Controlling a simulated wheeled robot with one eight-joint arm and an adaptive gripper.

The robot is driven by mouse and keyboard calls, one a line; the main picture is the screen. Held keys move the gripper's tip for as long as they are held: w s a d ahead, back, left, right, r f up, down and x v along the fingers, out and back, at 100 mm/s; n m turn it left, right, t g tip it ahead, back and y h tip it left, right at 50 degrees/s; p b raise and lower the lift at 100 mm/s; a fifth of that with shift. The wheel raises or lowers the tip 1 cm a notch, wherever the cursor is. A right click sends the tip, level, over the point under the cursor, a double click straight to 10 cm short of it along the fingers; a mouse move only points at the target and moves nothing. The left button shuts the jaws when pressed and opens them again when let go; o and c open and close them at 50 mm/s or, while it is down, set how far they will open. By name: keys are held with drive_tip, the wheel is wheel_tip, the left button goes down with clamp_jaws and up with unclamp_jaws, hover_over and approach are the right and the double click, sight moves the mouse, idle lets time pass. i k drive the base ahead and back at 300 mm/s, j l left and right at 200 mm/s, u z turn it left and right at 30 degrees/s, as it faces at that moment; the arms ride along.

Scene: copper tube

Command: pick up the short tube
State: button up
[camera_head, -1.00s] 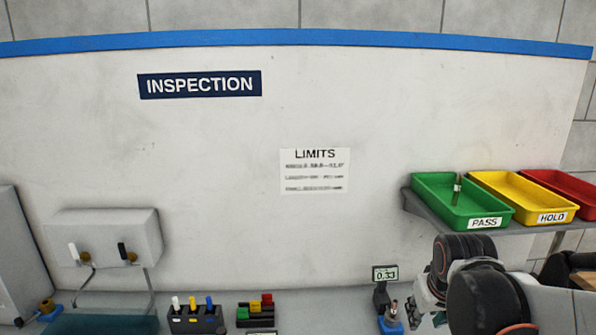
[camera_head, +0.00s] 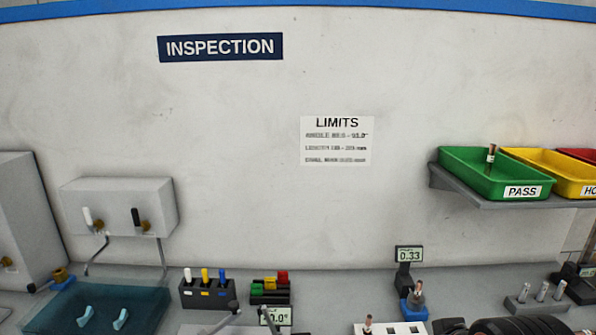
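I cannot tell which tube is the short one. A small copper-tipped tube (camera_head: 368,323) stands upright at the white holed block (camera_head: 402,328) at the bottom edge. Another copper-coloured piece (camera_head: 417,291) stands on the blue gauge stand (camera_head: 413,309), beside a display reading 0.33 (camera_head: 409,255). A third tube (camera_head: 491,154) stands tilted in the green PASS tray (camera_head: 467,169). Only dark links of my arm show at the bottom right; my gripper's fingers are not in view.
The yellow HOLD tray (camera_head: 546,168) and red tray (camera_head: 580,154) sit beside the green one on a raised shelf (camera_head: 455,189). Several metal pegs (camera_head: 541,291) stand at the right. A teal mat (camera_head: 65,312), marker holder (camera_head: 207,294) and colored blocks (camera_head: 270,285) lie left.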

sight(417, 293)
drive_tip(key=j+z, duration=0.4)
drive_tip(key=k+j+z, duration=0.15)
drive_tip(key=j+z, duration=0.2)
drive_tip(key=k+j+z, duration=0.15)
drive_tip(key=j+z, duration=0.25)
drive_tip(key=k+j+z, duration=0.2)
drive_tip(key=z, duration=0.15)
drive_tip(key=j, duration=0.05)
